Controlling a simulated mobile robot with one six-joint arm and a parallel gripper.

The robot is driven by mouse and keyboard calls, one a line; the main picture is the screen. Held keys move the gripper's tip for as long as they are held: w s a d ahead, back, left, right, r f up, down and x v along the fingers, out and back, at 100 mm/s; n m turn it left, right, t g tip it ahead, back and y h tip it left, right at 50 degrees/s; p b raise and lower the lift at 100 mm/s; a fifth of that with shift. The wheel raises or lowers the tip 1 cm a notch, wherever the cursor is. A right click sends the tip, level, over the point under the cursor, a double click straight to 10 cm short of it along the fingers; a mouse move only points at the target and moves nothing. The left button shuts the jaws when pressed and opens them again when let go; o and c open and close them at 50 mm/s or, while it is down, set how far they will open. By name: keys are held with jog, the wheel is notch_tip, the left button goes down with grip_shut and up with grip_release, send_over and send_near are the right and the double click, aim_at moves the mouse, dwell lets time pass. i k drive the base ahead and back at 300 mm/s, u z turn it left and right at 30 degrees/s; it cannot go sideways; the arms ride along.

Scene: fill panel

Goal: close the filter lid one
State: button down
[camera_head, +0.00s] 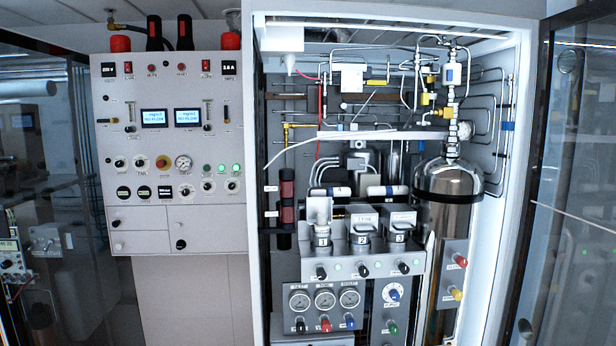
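Three filter housings stand in a row on a grey block in the open cabinet. The left housing (322,235) has its lid (319,210) raised and standing upright. The middle housing (362,236) carries a plate marked 2, and its lid (363,219) lies about flat on top. The right housing (399,233) also has a lid (398,217) lying about flat. The numerals on the outer two plates are too small to read surely. My gripper is not in view.
The grey block (345,259) has several knobs on its front, with gauges (325,298) below. A steel cylinder (447,215) stands to the right. Thin pipes (405,85) crowd the cabinet's upper part. A glass door (575,190) stands open at right; a control panel (137,80) is at left.

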aim_at(314, 205)
jog(key=i, duration=1.4)
